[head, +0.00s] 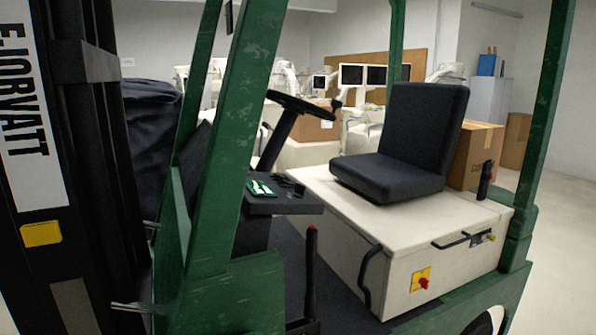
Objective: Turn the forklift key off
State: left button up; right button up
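The forklift stands close in front of me, with a green frame (235,150), a black seat (410,145) and a white seat base (345,215). A red key-like knob (424,283) sits on a yellow plate (416,274) on the base's side panel. It is too small to tell which way it is turned. A small brass-coloured piece (489,238) sits beside a black handle (460,241) higher on that panel. Small dark parts lie on the dashboard (285,203); I cannot make out a key among them. Neither of my grippers is in view.
The steering wheel (300,105) rises above the dashboard. A red-tipped lever (311,265) stands beside the floor. The black mast (90,150) fills the left. Cardboard boxes (474,155) stand behind the seat. Bare floor (562,235) shows at right.

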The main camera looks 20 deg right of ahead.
aim_at(300, 189)
jog(key=i+l, duration=0.15)
jog(key=l, duration=0.4)
jog(key=i+l+u, duration=0.1)
jog(key=l, duration=0.4)
jog(key=i+l, duration=0.1)
jog(key=l, duration=0.45)
jog(key=i+l+u, duration=0.1)
jog(key=l, duration=0.45)
jog(key=i+l, duration=0.1)
jog(key=l, duration=0.45)
jog(key=u, duration=0.05)
